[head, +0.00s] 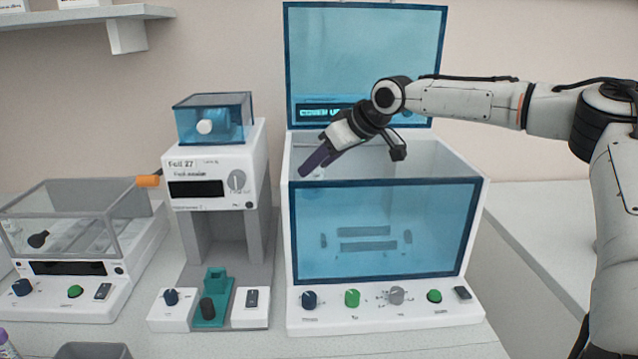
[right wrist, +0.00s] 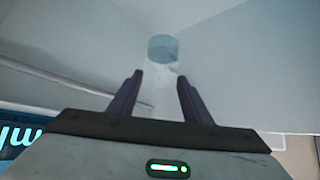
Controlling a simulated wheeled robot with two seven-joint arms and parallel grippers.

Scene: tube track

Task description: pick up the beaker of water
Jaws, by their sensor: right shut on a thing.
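My right gripper (head: 310,167) reaches from the right into the open top of the large white box-shaped device, near its left wall. Its dark fingers point down and to the left. In the right wrist view, the right gripper (right wrist: 158,84) is shut on a clear beaker (right wrist: 160,78), which stretches out from between its two fingers. Pale blue water (right wrist: 163,48) shows at the beaker's far end. In the head view the beaker is only a faint pale patch by the fingertips, mostly hidden. My left gripper is not in view.
The large device (head: 385,312) has a blue clear front and a raised blue lid (head: 365,50) behind my wrist. A narrower white machine (head: 212,185) stands left of it, then a clear-walled box device (head: 75,270). Bare counter (head: 540,225) lies to the right.

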